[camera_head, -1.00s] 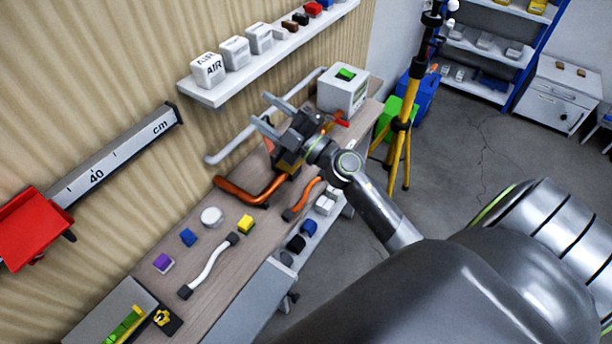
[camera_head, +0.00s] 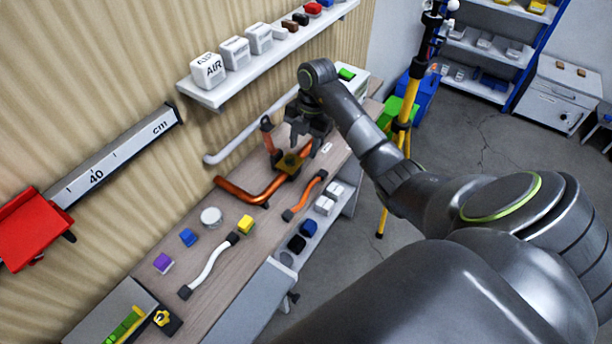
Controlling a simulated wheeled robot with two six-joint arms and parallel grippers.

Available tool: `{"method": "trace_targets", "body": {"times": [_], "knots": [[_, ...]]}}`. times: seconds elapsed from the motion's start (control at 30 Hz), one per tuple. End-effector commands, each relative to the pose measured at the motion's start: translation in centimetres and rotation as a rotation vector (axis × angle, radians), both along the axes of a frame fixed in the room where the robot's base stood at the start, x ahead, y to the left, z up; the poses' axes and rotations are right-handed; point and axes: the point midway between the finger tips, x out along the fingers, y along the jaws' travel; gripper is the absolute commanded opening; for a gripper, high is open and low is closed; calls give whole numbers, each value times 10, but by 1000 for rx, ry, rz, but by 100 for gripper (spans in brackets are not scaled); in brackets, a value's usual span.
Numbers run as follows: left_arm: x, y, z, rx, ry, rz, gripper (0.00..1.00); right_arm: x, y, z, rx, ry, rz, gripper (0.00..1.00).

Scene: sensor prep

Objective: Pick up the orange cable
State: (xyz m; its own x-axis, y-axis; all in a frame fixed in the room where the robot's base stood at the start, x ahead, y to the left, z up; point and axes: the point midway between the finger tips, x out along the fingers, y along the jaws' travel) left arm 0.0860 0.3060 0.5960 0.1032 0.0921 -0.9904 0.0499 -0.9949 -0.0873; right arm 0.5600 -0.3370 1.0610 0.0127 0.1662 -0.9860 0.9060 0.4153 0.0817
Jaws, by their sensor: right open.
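The orange cable (camera_head: 306,194) lies on the wooden workbench (camera_head: 262,222), near its front edge. It is short and slightly curved, with dark ends. My right gripper (camera_head: 301,147) is open and points down over the bench, beyond the cable in the picture. Its fingers are above and behind the yellow-and-dark block on the orange-brown pipe (camera_head: 243,195), apart from the cable. I cannot tell whether the fingers touch the block. My left gripper is not in view.
A white cable (camera_head: 208,264), a yellow block (camera_head: 245,224), a blue block (camera_head: 188,237), a purple block (camera_head: 163,262) and a round white item (camera_head: 211,217) lie nearer on the bench. A wall shelf (camera_head: 235,85) overhangs behind.

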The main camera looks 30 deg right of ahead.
Motion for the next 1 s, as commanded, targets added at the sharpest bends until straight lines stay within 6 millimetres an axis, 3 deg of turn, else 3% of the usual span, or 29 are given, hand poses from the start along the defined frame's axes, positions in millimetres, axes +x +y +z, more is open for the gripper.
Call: {"method": "trace_targets", "body": {"times": [0.1, 0.27, 1.0], "knots": [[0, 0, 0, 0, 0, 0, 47, -4, -11, 4, -48, 56, -34, 44], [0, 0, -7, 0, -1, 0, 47, -6, -13, -3, -59, 69, -42, 44], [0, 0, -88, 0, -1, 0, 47, -11, -2, -91, -55, 65, -37, 44]]}}
